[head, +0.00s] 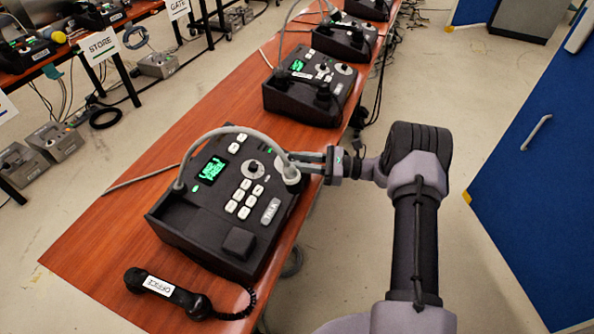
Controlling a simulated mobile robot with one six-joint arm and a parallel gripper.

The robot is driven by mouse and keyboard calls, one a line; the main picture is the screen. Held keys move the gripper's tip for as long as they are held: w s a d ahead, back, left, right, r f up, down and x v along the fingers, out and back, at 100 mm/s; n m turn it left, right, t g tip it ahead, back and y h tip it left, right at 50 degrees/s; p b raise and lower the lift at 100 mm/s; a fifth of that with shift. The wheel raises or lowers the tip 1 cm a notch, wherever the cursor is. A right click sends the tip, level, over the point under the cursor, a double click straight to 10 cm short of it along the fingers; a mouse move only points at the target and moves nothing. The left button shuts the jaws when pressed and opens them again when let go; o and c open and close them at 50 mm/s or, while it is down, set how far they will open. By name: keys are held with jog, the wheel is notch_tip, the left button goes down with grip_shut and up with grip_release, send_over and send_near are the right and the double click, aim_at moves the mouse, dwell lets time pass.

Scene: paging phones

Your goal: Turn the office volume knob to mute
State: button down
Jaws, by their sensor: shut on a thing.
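The office paging phone (172,222) is a black desk console on the wooden table. It has a lit green display, white keys and a TALK key. Its handset (168,292), labelled OFFICE, lies off the cradle at the table's front. A black dial (253,169) sits in the middle of the panel. At the panel's right edge is a pale round knob (291,176), taken as the volume knob. My gripper (297,161) reaches in from the right, its fingers shut on this knob. The fingers and the grey gooseneck partly hide it, so its setting cannot be read.
The grey gooseneck (222,130) arches over the console close to my fingers. A second similar phone (311,87) stands farther along the table. A blue cabinet (535,160) is at the right.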

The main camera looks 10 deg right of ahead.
jog(key=shift+w+n+g+y+b, duration=0.15)
jog(key=shift+w+n+g+y, duration=0.1)
jog(key=shift+n+g, duration=1.25)
jog(key=shift+w+n+g+y+b, duration=0.2)
jog(key=shift+n+g, duration=0.9)
jog(key=shift+g, duration=0.7)
jog(key=shift+r+g, duration=0.15)
jog(key=shift+g, duration=0.15)
jog(key=c, duration=1.2)
grip_release()
